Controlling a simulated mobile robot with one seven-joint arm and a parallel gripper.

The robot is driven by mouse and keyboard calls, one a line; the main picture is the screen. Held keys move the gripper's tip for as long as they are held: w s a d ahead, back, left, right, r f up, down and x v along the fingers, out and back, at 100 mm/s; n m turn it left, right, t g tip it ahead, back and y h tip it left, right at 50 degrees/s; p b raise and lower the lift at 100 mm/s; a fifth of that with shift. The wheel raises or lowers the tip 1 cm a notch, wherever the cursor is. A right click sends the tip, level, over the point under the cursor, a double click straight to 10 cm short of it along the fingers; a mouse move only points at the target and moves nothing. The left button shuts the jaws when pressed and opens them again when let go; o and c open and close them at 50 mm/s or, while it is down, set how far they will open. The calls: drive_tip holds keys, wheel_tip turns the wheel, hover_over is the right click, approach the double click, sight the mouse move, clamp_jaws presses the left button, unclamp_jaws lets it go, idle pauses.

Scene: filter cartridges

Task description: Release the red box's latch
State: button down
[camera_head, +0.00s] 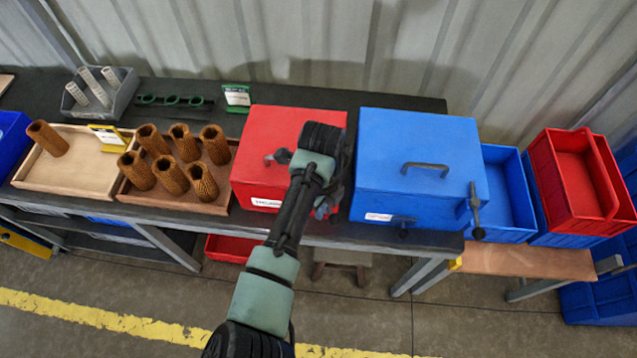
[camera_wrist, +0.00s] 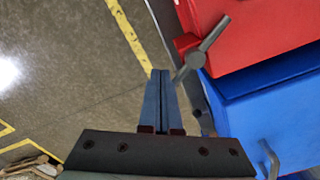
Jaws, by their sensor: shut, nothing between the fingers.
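The red box (camera_head: 262,130) stands closed on the bench, with a dark handle on its lid and a white label at its front. My arm crosses its right side in the head view and covers its latch there. In the wrist view the red box (camera_wrist: 262,32) is at the upper right. Its latch (camera_wrist: 208,48) is a grey bar on a round pivot, slanting from upper right to lower left. My gripper (camera_wrist: 161,73) is shut and empty. Its fingertips are just left of the bar's lower end; I cannot tell whether they touch.
The blue box (camera_head: 425,140) stands close on the right, with its own latch (camera_head: 475,210) at the front right corner. To the left, a wooden tray (camera_head: 215,208) holds several brown cartridges. Blue and red bins stand farther right. The floor in front is open.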

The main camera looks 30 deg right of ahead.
drive_tip(key=shift+s+d, duration=0.2)
drive_tip(key=shift+d, duration=0.6)
drive_tip(key=shift+d, duration=0.6)
